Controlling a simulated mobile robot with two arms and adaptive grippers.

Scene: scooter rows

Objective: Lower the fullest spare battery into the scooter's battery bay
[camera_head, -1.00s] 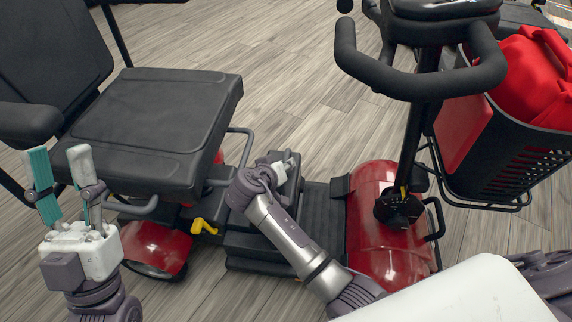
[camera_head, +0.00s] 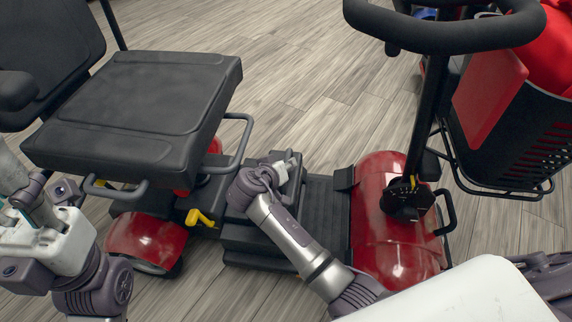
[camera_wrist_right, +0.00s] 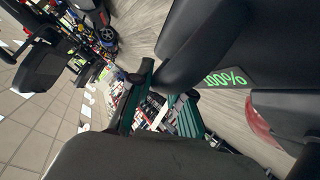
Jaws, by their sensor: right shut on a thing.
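The red and black scooter (camera_head: 395,235) stands across the head view, its seat (camera_head: 140,105) at left. My right gripper (camera_head: 284,168) is low over the dark housing (camera_head: 255,240) between seat and footboard. It is shut on a dark thing, probably the battery, mostly hidden behind my wrist. The right wrist view shows my teal-padded right fingers (camera_wrist_right: 165,100) and, beside them, a dark body with a green "100%" label (camera_wrist_right: 226,78). I cannot tell how far it sits in the bay. My left gripper (camera_head: 25,225) is at the left edge, its fingers partly out of view.
A yellow lever (camera_head: 200,218) sticks out below the seat. The handlebar (camera_head: 450,30) and a black basket (camera_head: 510,130) with a red bag (camera_head: 552,50) stand at right. Open wood floor (camera_head: 300,90) lies behind the scooter.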

